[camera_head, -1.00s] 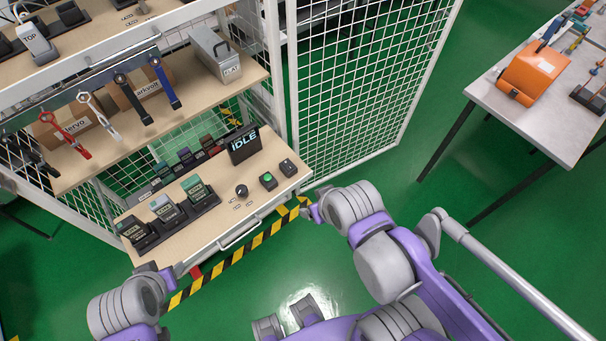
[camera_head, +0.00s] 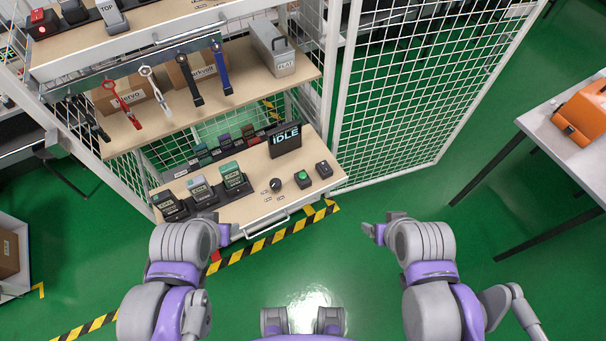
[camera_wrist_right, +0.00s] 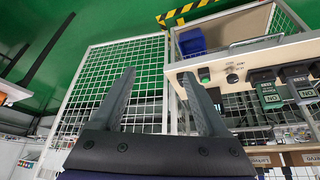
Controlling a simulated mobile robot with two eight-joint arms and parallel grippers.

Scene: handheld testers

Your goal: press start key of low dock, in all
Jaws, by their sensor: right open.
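The low dock (camera_head: 238,191) sits on the lower board of the white rack, with several handheld testers in it, such as this green-topped one (camera_head: 232,175). A black display (camera_head: 285,141) reading IDLE stands behind. Right of the dock are a black knob (camera_head: 276,185), a green key (camera_head: 303,178) and a dark key box (camera_head: 324,169).
A drawer handle (camera_head: 267,224) runs along the board's front. Tools hang from the rail above the middle shelf (camera_head: 245,92). A white mesh panel (camera_head: 420,90) stands right of the rack. A table (camera_head: 560,140) with an orange case is at right. Green floor lies between.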

